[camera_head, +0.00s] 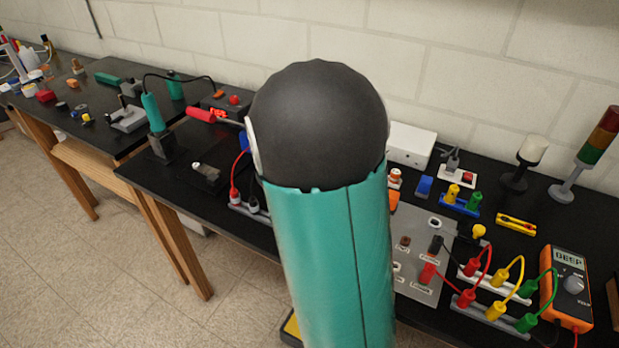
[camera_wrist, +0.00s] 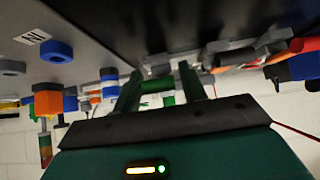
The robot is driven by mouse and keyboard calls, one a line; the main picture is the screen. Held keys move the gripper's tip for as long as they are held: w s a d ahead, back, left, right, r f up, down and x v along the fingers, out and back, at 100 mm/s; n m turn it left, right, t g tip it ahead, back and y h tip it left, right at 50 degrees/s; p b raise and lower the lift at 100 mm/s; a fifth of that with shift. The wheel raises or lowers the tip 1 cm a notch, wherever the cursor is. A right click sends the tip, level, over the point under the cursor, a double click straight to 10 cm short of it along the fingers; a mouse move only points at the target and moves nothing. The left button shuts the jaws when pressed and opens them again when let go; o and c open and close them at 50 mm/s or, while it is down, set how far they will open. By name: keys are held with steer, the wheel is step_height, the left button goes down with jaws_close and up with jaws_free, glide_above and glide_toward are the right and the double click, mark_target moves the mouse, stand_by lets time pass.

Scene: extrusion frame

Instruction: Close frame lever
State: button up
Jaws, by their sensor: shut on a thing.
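My gripper (camera_wrist: 158,80) shows in the wrist view, with its two green fingers reaching up from the dark palm. They are shut on a short green bar (camera_wrist: 157,87), which looks like the handle of the frame lever. Grey parts (camera_wrist: 157,66) sit just beyond it, against the dark table top; how they join the bar is hard to see. The lever's angle cannot be told. In the head view my teal and black arm covers the middle, so the gripper and the lever are hidden there.
In the wrist view, a blue ring (camera_wrist: 57,50) and an orange block (camera_wrist: 47,103) are at left; a red handle (camera_wrist: 304,44) is at right. In the head view, a grey panel (camera_head: 420,262), an orange multimeter (camera_head: 566,288) and a signal tower (camera_head: 592,145) stand right of my arm.

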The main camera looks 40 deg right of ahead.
steer(key=shift+a+f+h, duration=0.1)
steer(key=shift+f+h, duration=0.1)
steer(key=shift+h, duration=0.3)
steer(key=shift+f, duration=0.1)
steer(key=o, duration=0.9)
steer(key=shift+o, duration=0.2)
steer(key=v, duration=1.3)
steer(key=shift+s+a, duration=0.3)
steer(key=shift+a, duration=0.1)
